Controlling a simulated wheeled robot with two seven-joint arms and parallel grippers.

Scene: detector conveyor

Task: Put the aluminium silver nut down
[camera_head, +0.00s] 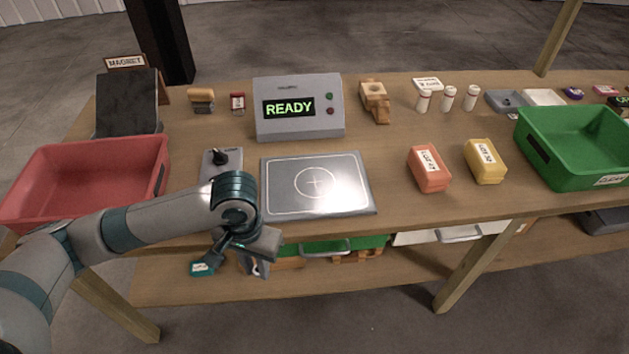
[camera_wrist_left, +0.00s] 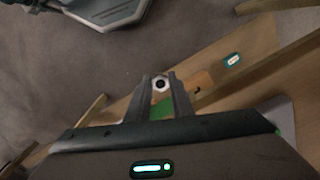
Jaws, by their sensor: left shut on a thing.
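The silver nut (camera_wrist_left: 160,84) is held between the two fingers of my left gripper (camera_wrist_left: 161,92) in the left wrist view. In the head view my left gripper (camera_head: 260,266) points down in front of the table's front edge, below the tabletop. The nut cannot be made out clearly in the head view. My right gripper is not in either view.
A metal plate with a cross mark (camera_head: 330,200) lies behind the gripper, before a box reading READY (camera_head: 300,125). A red bin (camera_head: 150,185) stands left, a green bin (camera_head: 530,150) right. A lower shelf (camera_head: 370,285) runs beneath.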

